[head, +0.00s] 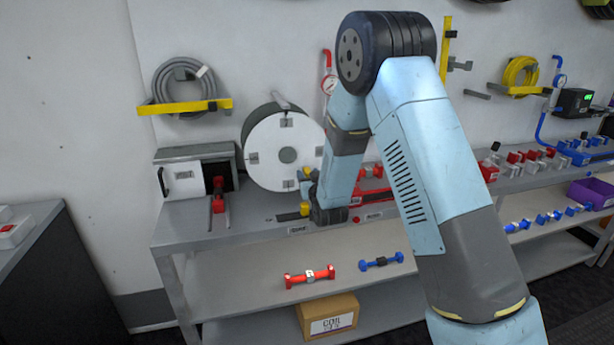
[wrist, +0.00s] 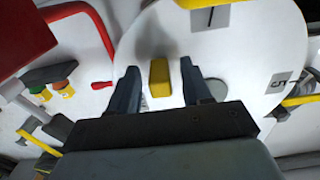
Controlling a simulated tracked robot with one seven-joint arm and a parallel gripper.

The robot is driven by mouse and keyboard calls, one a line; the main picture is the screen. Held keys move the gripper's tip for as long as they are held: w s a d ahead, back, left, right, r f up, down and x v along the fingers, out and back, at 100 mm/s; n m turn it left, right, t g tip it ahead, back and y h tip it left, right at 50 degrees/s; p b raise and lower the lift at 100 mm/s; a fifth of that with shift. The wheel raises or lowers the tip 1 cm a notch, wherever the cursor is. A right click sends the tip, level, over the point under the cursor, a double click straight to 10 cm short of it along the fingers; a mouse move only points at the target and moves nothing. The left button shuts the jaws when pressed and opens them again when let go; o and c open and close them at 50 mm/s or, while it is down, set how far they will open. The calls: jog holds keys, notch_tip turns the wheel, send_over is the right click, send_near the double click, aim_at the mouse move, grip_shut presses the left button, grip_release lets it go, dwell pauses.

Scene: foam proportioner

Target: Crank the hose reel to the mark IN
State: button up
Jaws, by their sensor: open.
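The hose reel (head: 262,160) is a white disc with a grey hub, standing on the bench against the wall. Small grey mark plates sit around its face; their lettering is too small to read in the head view. In the wrist view the disc (wrist: 245,45) fills the right half, with one plate at the top and another at the right. A yellow block (wrist: 159,77), apparently the crank's grip, sits between my fingers with a gap on each side. My gripper (wrist: 160,88) is open around it. In the head view my gripper (head: 307,190) is at the disc's lower right, partly hidden by my arm.
Coiled hoses hang on yellow brackets above. A red gauge pipe (head: 327,75) rises behind my arm. Red (head: 309,277) and blue (head: 381,261) fittings lie on the lower shelf, with a cardboard box (head: 327,316) below.

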jog(key=shift+w+a, duration=0.15)
jog(key=shift+w, duration=0.25)
grip_shut()
dwell(0.4)
jog(key=shift+s+a, duration=0.1)
jog(key=shift+a, duration=0.1)
jog(key=shift+d, duration=0.15)
